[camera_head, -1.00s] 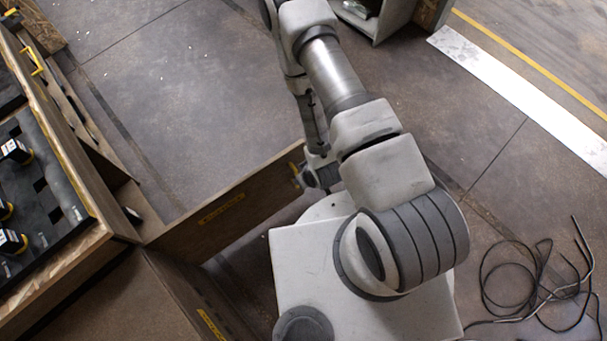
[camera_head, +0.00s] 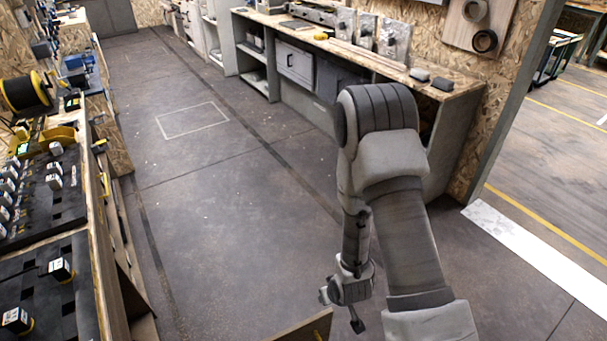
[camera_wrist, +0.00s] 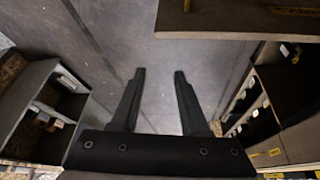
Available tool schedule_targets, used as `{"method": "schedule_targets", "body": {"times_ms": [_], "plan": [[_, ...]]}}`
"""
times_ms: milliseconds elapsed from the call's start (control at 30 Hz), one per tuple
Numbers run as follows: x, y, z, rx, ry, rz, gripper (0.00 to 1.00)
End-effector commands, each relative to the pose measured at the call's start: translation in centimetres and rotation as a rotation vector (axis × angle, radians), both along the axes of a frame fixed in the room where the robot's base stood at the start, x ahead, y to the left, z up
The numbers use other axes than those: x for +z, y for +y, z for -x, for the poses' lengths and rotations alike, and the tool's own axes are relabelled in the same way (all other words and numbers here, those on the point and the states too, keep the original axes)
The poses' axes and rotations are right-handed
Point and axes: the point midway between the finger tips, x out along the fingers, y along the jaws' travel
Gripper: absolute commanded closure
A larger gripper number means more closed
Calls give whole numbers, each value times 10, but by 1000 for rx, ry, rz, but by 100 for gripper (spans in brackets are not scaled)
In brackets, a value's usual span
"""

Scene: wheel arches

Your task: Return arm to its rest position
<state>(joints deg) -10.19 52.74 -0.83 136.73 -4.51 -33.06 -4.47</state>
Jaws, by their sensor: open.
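My gripper (camera_wrist: 160,75) shows in the wrist view with its two dark fingers apart and nothing between them, above the grey floor (camera_wrist: 205,60). In the head view my arm reaches up from the bottom right, bends at a rounded elbow and hangs down again. My gripper (camera_head: 354,312) is at the low end of that hanging part, small and dark, over the floor near the top of a wooden panel (camera_head: 305,328). Its fingers are hard to make out there.
A bench with black trays (camera_head: 45,215) and several small devices runs along the left. A workbench (camera_head: 345,55) with cabinets stands behind my arm. A grey shelf unit (camera_wrist: 40,110) is at the left of the wrist view. The floor left of my arm is clear.

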Motion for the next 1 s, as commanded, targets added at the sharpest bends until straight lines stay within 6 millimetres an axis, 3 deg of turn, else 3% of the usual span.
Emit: {"method": "schedule_targets", "body": {"times_ms": [33, 200, 467, 733, 1000], "plan": [[23, -1, -10, -10, -13, -1, 55], [83, -7, -27, -42, -20, 4, 55], [175, -19, -37, -94, -33, 5, 55], [269, -33, -27, -148, -46, 2, 55], [356, -47, 2, -200, -58, -7, 55]]}}
